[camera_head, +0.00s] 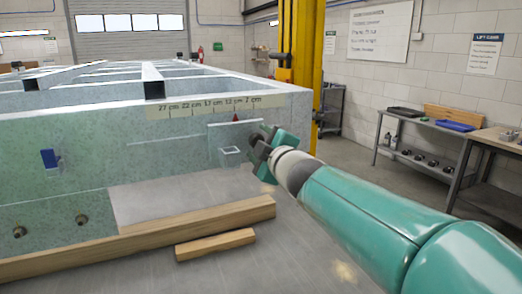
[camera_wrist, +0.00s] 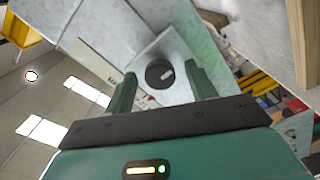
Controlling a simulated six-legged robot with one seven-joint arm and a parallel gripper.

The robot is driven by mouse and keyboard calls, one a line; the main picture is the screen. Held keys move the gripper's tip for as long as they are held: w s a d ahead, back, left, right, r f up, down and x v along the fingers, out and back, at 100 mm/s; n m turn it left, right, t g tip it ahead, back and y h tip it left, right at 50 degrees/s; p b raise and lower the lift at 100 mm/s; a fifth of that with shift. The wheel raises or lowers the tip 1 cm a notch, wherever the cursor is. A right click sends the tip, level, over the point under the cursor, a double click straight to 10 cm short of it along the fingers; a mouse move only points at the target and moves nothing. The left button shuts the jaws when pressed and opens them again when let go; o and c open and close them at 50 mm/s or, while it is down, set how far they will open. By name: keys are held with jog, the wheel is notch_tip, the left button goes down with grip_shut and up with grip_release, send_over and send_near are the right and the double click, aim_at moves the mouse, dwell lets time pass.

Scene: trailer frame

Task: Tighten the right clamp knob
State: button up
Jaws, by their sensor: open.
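In the wrist view a dark round knob (camera_wrist: 159,73) with a small pale mark sits on a light grey plate (camera_wrist: 178,45). I take it to be the right clamp knob. My gripper (camera_wrist: 163,78) is open, with one green finger on each side of the knob in the picture. I cannot tell whether either finger touches it. In the head view my gripper (camera_head: 268,143) is at the right end of the trailer frame (camera_head: 170,137) and hides the knob.
A scale strip (camera_head: 205,107) with centimetre marks and a red pointer (camera_head: 235,117) are on the frame's side. A pale square bracket (camera_head: 230,153) is left of my gripper. A blue part (camera_head: 49,159) is farther left. Wooden beams (camera_head: 215,244) lie below. A yellow post (camera_head: 302,70) stands behind.

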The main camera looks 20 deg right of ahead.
jog(key=s, duration=1.3)
jog(key=shift+s, duration=0.3)
jog(key=shift+f, duration=0.1)
